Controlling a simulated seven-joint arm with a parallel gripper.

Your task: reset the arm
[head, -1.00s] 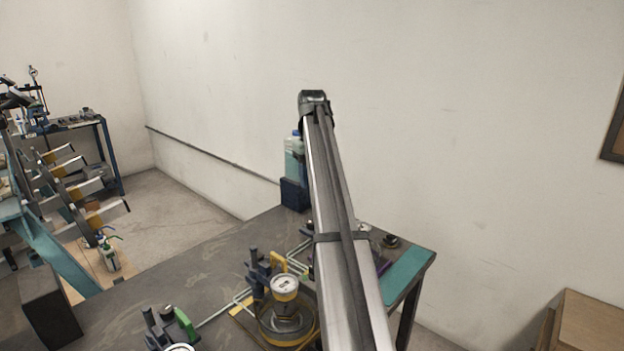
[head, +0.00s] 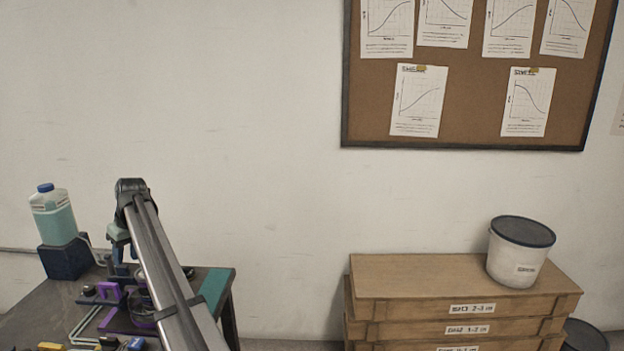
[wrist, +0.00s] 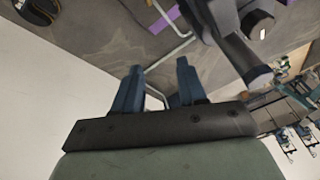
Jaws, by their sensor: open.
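My gripper (wrist: 158,72) shows in the wrist view as two dark blue fingers spread apart, with nothing between them. It is open and empty above the grey workbench (wrist: 110,45). In the head view my long silver arm link rises at the lower left and partly hides the gripper, which hangs just behind its top end. A purple lever frame (head: 108,291) stands on the bench below, partly covered by my arm. Whether the fingers touch anything cannot be seen in the head view, but they look clear in the wrist view.
A jug of teal liquid (head: 54,217) stands on a dark blue block (head: 66,259) at the bench's back left. A teal mat (head: 215,285) lies at the right edge. Wooden crates (head: 440,275) bear a white bucket (head: 517,257). A pinboard (head: 470,100) hangs above.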

